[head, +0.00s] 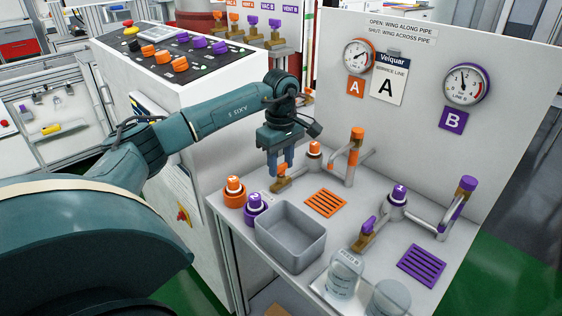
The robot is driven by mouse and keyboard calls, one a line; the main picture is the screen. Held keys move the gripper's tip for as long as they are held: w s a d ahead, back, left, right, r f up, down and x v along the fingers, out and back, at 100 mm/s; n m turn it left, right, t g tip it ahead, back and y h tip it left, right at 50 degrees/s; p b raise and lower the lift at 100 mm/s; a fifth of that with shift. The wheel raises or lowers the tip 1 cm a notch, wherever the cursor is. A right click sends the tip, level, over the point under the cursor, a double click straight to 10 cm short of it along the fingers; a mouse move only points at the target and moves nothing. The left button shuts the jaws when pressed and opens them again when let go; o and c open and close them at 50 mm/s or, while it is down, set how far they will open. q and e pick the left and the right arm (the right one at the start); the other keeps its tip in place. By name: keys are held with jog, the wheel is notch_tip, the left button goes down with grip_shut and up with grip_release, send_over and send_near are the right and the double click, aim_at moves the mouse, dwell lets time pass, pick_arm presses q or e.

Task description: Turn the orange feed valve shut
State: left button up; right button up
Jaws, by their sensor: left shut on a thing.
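The orange feed valve (279,186) has a brass body on the line A pipe, on the grey bench left of the orange grate. My left gripper (281,172) reaches down over it from above, its blue-grey fingers shut on the orange wing. The fingers hide most of the wing, so I cannot tell whether it lies along or across the pipe. A sign (402,32) on the panel reads open for wing along pipe and shut for wing across pipe. My right gripper is not in view.
A purple valve (368,231) sits on line B to the right. Orange-capped and purple-capped parts (235,189) stand at the bench's left edge, beside a grey bin (290,237). Glass jars (345,272) stand at the front. Gauges (359,55) hang on the back panel.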

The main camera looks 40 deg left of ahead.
pick_arm(q)
jog(key=shift+c, duration=1.4)
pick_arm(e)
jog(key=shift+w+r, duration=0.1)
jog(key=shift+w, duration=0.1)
